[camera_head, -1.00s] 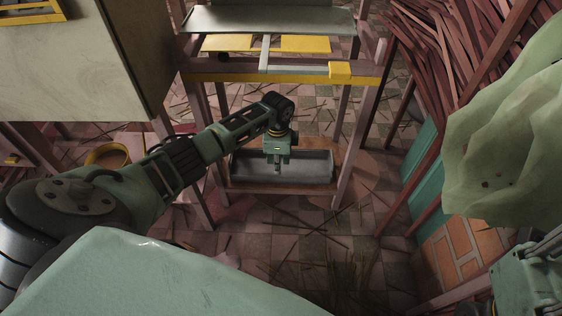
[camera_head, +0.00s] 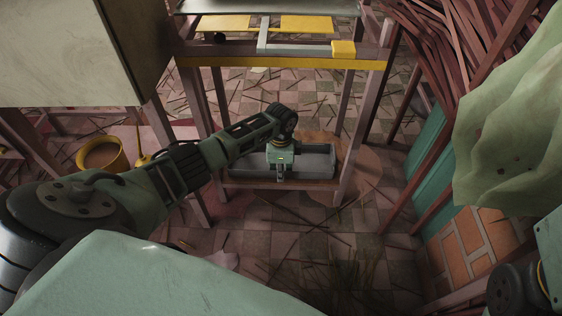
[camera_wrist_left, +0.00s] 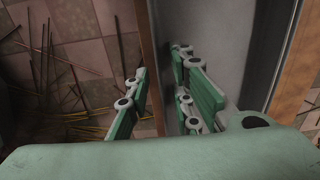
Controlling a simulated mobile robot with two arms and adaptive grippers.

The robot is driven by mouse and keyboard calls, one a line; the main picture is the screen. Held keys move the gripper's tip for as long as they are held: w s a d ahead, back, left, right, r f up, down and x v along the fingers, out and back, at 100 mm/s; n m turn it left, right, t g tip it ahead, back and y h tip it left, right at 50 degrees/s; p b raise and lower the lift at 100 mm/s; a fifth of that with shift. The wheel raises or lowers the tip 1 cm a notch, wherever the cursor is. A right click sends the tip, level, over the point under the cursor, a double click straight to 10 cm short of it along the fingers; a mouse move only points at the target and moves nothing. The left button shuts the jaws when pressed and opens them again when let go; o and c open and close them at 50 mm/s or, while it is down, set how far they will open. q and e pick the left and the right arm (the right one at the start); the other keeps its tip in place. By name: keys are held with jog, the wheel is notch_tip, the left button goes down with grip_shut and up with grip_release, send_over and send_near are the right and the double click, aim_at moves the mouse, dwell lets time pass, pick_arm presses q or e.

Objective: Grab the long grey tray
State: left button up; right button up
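The long grey tray (camera_head: 318,163) lies lengthwise on the low wooden shelf of a frame stand, in the middle of the head view. My left gripper (camera_head: 281,177) is at the tray's near long side, pointing down and covering part of it. In the left wrist view, the gripper (camera_wrist_left: 165,100) is open. One finger is over the floor side and the other is over the grey inside of the tray (camera_wrist_left: 205,25), with the near edge between them. Contact with the tray wall cannot be told. My right gripper does not show; only part of my right arm is at the lower right.
The stand's posts (camera_head: 344,185) rise at both sides of the tray, with a yellow-edged crossbeam (camera_head: 280,62) above. A yellow bucket (camera_head: 103,155) stands at the left. Sticks litter the tiled floor (camera_head: 300,245). Reddish poles (camera_head: 440,60) lean at the right.

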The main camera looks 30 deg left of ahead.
pick_arm(q)
grip_shut()
jog(key=shift+r, duration=0.15)
